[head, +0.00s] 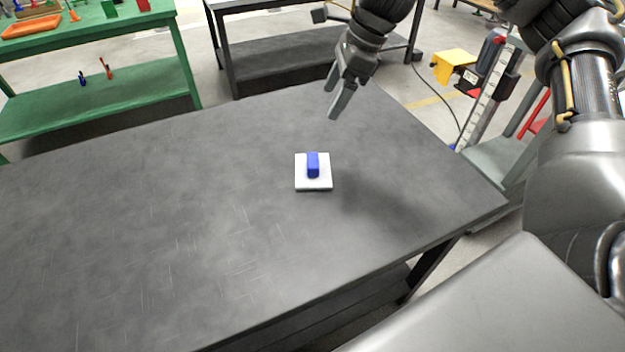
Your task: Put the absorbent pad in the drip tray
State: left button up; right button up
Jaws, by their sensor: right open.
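A white square pad (301,184) with a blue block (313,164) on top lies flat on the dark grey table; I take it to be the absorbent pad. My right gripper (332,101) is open and empty, above the table, beyond the pad and slightly to its right in the head view. It is apart from the pad. An orange tray (31,27) sits on the green bench at the top left; I cannot tell whether it is the drip tray. My left gripper is not in view.
The dark grey table (180,215) is otherwise bare around the pad. A green bench (150,85) with small tools stands at the far left, and a dark bench (275,60) stands behind. A yellow item (453,65) and an upright measuring scale (490,85) are beyond the table's right edge.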

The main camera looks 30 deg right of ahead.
jog(key=b, duration=0.6)
send_near(314, 160)
jog(key=r, duration=0.1)
jog(key=shift+b+x, duration=0.55)
jog(key=shift+x, duration=2.1)
jog(key=x, duration=0.4)
jog(key=shift+d+f, duration=0.2)
jog(key=shift+f, duration=0.25)
jog(key=shift+a+f, duration=0.15)
jog(key=shift+f, duration=0.05)
jog(key=c, duration=1.2)
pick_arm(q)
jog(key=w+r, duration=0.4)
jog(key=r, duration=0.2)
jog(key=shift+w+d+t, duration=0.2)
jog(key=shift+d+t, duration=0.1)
pick_arm(e)
jog(key=shift+o, duration=0.2)
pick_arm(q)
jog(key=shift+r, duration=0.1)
pick_arm(e)
jog(key=shift+r, duration=0.2)
